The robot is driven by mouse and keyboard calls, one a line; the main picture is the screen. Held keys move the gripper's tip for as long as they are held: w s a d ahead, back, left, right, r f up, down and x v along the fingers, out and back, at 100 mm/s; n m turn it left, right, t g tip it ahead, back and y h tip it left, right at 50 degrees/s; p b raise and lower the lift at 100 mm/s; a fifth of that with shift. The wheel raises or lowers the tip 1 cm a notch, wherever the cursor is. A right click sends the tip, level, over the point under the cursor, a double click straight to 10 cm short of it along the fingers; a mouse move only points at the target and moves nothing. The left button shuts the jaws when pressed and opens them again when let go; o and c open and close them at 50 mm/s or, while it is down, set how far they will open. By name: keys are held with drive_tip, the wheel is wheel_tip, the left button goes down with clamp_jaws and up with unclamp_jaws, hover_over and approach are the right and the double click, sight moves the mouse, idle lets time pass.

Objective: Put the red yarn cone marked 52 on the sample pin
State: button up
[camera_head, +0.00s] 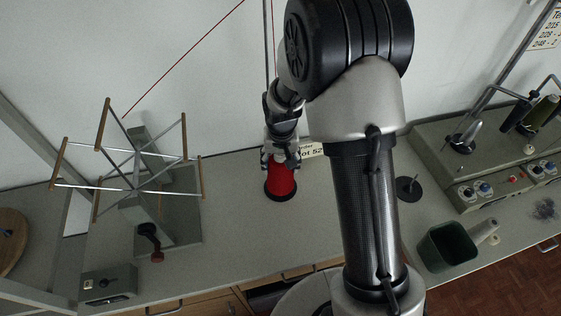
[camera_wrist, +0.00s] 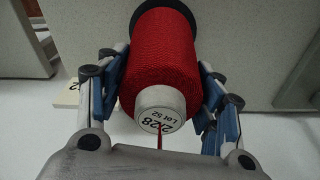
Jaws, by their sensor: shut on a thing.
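The red yarn cone (camera_head: 281,181) is upright at the middle of the bench, with a dark round rim or base under its wide end. I cannot tell whether the cone rests on the bench or hangs just above. A black disc with a thin pin (camera_head: 408,188) stands to the right, bare.
A card ending in "Lot 52" (camera_head: 312,150) stands behind the cone. A yarn swift (camera_head: 135,170) is at left. A grey winding machine (camera_head: 470,165) with cones and a green bin (camera_head: 447,247) are at right. My arm hides part of the bench between.

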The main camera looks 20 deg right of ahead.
drive_tip(key=o, duration=1.3)
drive_tip(key=r, duration=0.4)
drive_tip(key=s+r, duration=0.1)
drive_tip(key=r, duration=0.7)
drive_tip(key=shift+s+a, duration=0.1)
drive_tip(key=shift+s, duration=0.15)
drive_tip(key=shift+f, duration=0.1)
drive_tip(key=s+r+t+b, duration=0.1)
drive_tip(key=s+r+b, duration=0.1)
drive_tip(key=s, duration=0.6)
drive_tip(key=s+r+n+t+b, duration=0.1)
drive_tip(key=s+r+b, duration=0.1)
drive_tip(key=s, duration=0.6)
drive_tip(key=s+r+n+t+b, duration=0.1)
drive_tip(key=s+r+b, duration=0.1)
drive_tip(key=s, duration=0.7)
drive_tip(key=shift+r, duration=0.65)
